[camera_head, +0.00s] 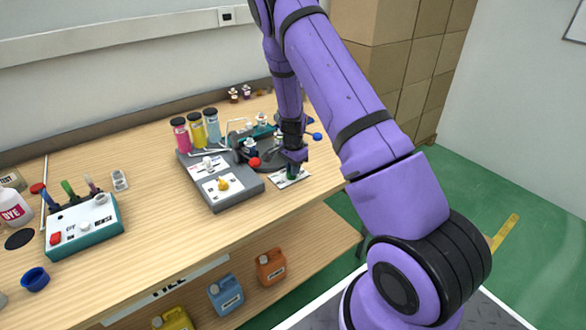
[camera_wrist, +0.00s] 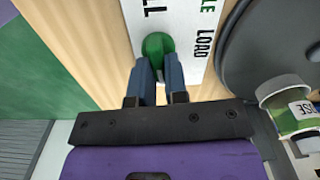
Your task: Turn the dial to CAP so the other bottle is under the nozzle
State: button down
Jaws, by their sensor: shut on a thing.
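The dial is a green knob (camera_wrist: 158,42) on a white label plate (camera_wrist: 196,20); in the wrist view "LOAD" and parts of other words show, but no whole "CAP". My gripper (camera_wrist: 159,66) has its two blue fingers shut on the knob from either side. In the head view my gripper (camera_head: 292,170) is low over the plate (camera_head: 284,182) at the machine's right. A dark round turntable (camera_wrist: 250,55) lies right of the plate, with a labelled bottle (camera_wrist: 290,108) at its edge. In the head view a small bottle (camera_head: 250,147) shows near the turntable; my arm hides part of it. The nozzle is not clear.
Three coloured jars, pink (camera_head: 180,134), yellow (camera_head: 197,130) and blue (camera_head: 213,126), stand behind the grey machine base (camera_head: 240,194). A red ball knob (camera_head: 254,162) is close left of my gripper. A teal control box (camera_head: 84,226) is at left.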

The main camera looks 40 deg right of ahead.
jog(key=c, duration=1.1)
grip_release()
jog(key=shift+c, duration=0.2)
notch_tip(320, 180, up, 11)
